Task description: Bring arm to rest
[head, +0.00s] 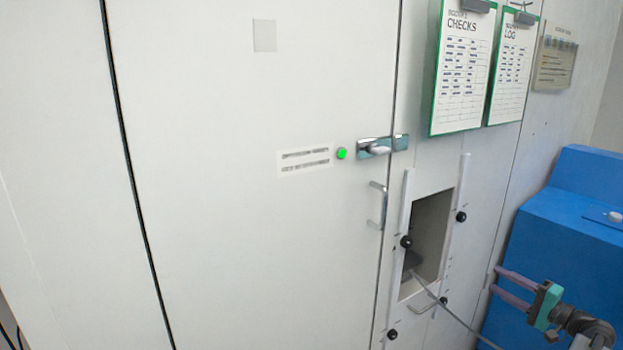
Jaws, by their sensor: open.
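My gripper (506,290) shows at the lower right of the head view, on the end of my dark arm. Its two purple-grey fingers point left and are apart, with nothing between them. It is in front of the blue cabinet and to the right of a square opening in the white wall. Most of my arm is outside the frame.
A white door (250,230) with a handle (377,205), latch (374,147) and lit green light (342,153) fills the left. A framed opening (437,225) has a grey cable (455,315) coming out. A blue cabinet (560,240) stands right, close to my gripper.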

